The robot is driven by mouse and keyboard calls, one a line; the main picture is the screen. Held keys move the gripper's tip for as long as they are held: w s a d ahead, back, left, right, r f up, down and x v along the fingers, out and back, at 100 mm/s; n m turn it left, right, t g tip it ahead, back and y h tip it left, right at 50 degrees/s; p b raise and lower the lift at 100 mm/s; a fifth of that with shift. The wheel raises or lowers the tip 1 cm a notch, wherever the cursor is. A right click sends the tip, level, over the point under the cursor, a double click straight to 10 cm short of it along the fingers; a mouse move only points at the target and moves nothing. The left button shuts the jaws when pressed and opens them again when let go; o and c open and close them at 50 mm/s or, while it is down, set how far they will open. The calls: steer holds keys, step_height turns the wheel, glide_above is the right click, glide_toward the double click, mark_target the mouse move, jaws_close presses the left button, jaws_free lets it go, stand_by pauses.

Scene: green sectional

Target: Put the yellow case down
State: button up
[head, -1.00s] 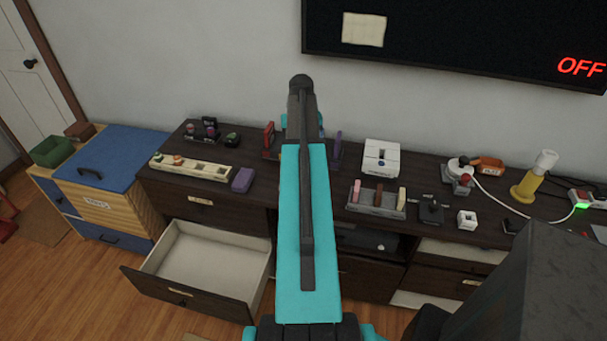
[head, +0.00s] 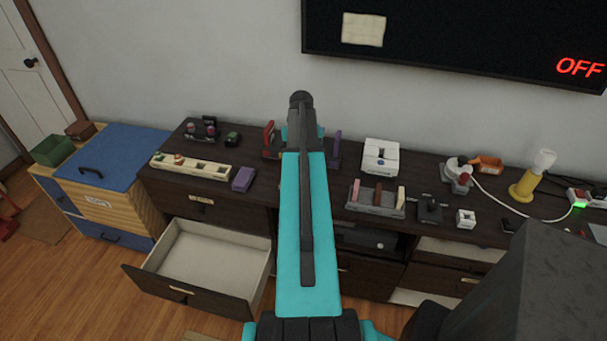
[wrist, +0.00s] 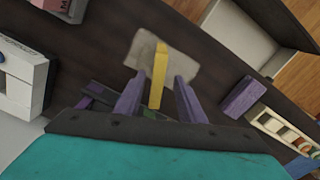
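The yellow case (wrist: 158,75) shows in the wrist view as a narrow upright strip between the two purple fingers of my gripper (wrist: 159,76). A gap shows on each side of the case, so the fingers look open around it. A flat beige piece (wrist: 178,70) lies behind the case, over the dark dresser top. I cannot tell exactly what the case's lower end rests on. In the head view my teal arm hides the case and the fingers.
On the dresser (head: 420,165), a red piece (head: 268,137) and a purple piece (head: 336,148) stand either side of my arm. A white box (head: 381,157) is to the right. A purple block (head: 243,179) and cream tray (head: 190,167) are left. A drawer (head: 205,256) hangs open below.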

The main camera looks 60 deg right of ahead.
steer(key=shift+f, duration=0.1)
steer(key=shift+s+d+f+p, duration=0.1)
steer(key=shift+f+p, duration=0.75)
steer(key=shift+f, duration=0.35)
steer(key=shift+f+p, duration=0.35)
steer(key=shift+f, duration=0.9)
jaws_close()
